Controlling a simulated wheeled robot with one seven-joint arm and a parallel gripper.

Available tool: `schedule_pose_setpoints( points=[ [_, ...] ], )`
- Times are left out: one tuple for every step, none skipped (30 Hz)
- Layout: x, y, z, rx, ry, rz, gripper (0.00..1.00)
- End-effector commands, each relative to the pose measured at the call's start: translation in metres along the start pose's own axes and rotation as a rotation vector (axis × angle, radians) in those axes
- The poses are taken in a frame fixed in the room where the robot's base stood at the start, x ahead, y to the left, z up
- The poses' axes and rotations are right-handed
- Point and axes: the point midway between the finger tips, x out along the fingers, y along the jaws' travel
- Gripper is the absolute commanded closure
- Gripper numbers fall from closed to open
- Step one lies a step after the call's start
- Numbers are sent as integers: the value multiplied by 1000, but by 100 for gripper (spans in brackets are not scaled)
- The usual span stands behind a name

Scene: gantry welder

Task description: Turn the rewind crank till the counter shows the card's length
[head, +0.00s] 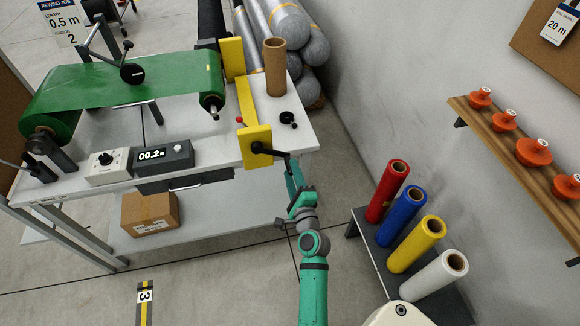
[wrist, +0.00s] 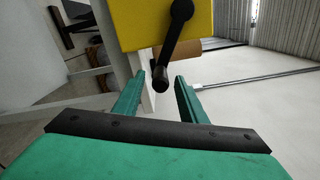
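The black rewind crank (head: 272,151) sits on the front yellow block (head: 250,137) at the machine's right end. In the wrist view the crank arm (wrist: 174,38) hangs down and its grip end (wrist: 160,78) appears between my fingertips. My gripper (wrist: 160,82) is open, with a gap on both sides of the grip; I cannot tell how deep the grip sits between the fingers. In the head view my gripper (head: 292,172) is close to the crank, partly hidden by my wrist. The counter (head: 164,156) reads 00.2 m. The job card (head: 62,20) reads length 0.5 m, tension 2.
A white dial box (head: 107,166) stands left of the counter. A green web (head: 130,88) spans the rollers. A brown core (head: 275,67) stands upright behind the crank. Coloured rolls (head: 405,208) stand on a dark stand at right. The floor between is clear.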

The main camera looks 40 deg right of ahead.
Motion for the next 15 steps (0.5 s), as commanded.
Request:
schedule_pose_setpoints(
  points=[
    [-11,2,-1,-1,1,3,62],
    [-16,1,-1,-1,1,2,62],
    [-24,1,0,-1,1,3,62],
    [-29,1,0,0,1,3,62],
    [-34,1,-1,0,1,3,62],
    [-40,1,-1,0,1,2,62],
    [-45,1,-1,-1,1,2,62],
    [-49,1,0,-1,1,2,62],
    [-54,1,0,-1,1,2,62],
    [-58,1,-1,0,1,2,62],
    [-61,1,0,0,1,2,62],
    [-64,1,0,0,1,1,62],
    [-67,1,0,0,1,1,62],
    [-69,1,0,0,1,1,62],
    [-71,1,0,0,1,2,62]
  ],
)
